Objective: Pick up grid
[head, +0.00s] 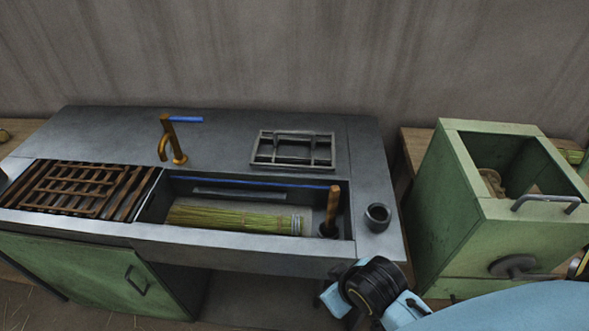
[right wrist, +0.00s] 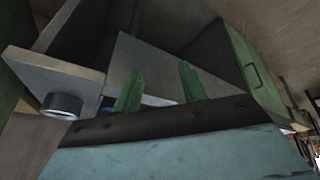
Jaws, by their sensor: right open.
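A grey metal grid (head: 293,150) with crossing bars and a raised handle lies flat on the counter behind the sink in the head view. A brown grid (head: 75,188) lies on brown slats over the left part of the counter; I cannot tell which one is the task's grid. My right arm comes in at the lower right, in front of the counter. My right gripper (right wrist: 158,88) shows two green fingertips spread apart with nothing between them in the right wrist view. It is away from both grids. My left gripper is out of view.
The sink (head: 152,205) holds a straw bundle (head: 235,219) and an upright wooden-handled tool (head: 333,205). A brass tap (head: 167,140) stands behind it. A dark cup (head: 377,217) stands on the counter's right end, beside a green open-topped box (head: 470,230). The counter's back left is clear.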

